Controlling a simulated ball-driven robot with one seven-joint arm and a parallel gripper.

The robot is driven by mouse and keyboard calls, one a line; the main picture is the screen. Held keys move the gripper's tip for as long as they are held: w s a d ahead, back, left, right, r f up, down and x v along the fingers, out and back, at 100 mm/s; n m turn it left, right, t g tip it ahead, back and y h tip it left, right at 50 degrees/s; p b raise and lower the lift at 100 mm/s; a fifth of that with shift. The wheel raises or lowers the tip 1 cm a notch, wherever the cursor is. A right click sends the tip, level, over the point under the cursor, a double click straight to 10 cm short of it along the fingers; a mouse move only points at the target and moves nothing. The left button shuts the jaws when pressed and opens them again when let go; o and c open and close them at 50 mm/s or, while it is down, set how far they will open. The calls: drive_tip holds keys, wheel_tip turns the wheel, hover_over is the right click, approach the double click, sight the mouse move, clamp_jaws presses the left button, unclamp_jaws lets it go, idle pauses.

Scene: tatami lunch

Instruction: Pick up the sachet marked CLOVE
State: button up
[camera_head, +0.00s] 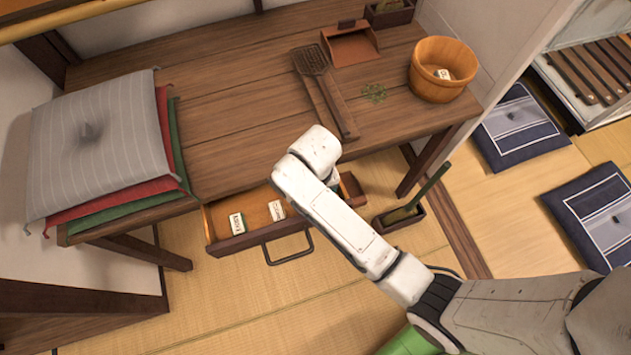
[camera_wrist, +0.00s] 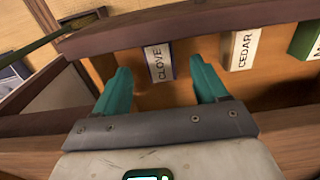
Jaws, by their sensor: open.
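The sachet marked CLOVE (camera_wrist: 159,62) stands in the open drawer in the wrist view, white-faced with a dark blue edge. My gripper (camera_wrist: 160,72) is open, its two teal fingers on either side of the sachet, with gaps showing between. The sachet marked CEDAR (camera_wrist: 241,50) stands to the right, outside the right finger. In the head view, my arm reaches down over the right part of the drawer (camera_head: 262,238) and hides the CLOVE sachet; only a bit of teal finger shows there.
A green-edged sachet (camera_wrist: 306,40) is cut off at the wrist view's right edge. Two sachets (camera_head: 237,223) show in the drawer's left part. The table (camera_head: 235,120) overhangs the drawer. A wooden tub (camera_head: 428,88) holds another small labelled item.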

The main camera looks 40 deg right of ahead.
wheel_tip(320, 180, down, 4)
drive_tip(key=shift+s+r, duration=0.1)
drive_tip(key=shift+r, duration=0.15)
drive_tip(key=c, duration=1.1)
